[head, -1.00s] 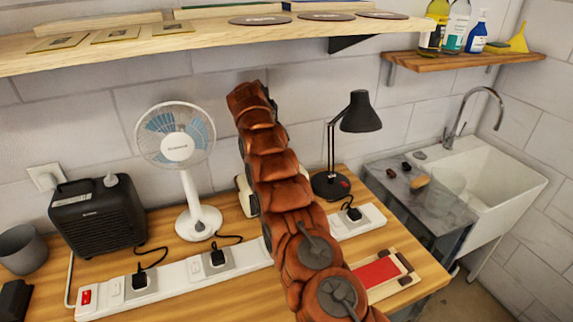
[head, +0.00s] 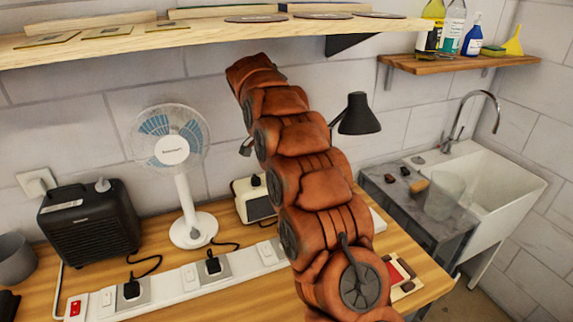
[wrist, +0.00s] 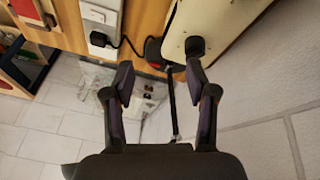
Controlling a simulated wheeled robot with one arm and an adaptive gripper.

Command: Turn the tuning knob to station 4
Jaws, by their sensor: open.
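A cream radio-like box (head: 257,199) stands on the wooden bench behind the power strip, partly hidden by my arm. A black knob (head: 255,181) sits on top of it. In the wrist view the cream box (wrist: 215,30) is at the top right, and the black knob (wrist: 195,46) shows just beyond my right fingertip. My gripper (wrist: 159,70) is open, with nothing between its fingers. Whether a fingertip touches the knob I cannot tell. In the head view my arm hides most of the gripper. No station marks are readable.
A white fan (head: 185,175) and a black heater (head: 90,222) stand left of the box. A black desk lamp (head: 357,116) is to the right, partly behind my arm. A long white power strip (head: 190,284) with plugs runs in front. A shelf (head: 190,36) hangs above.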

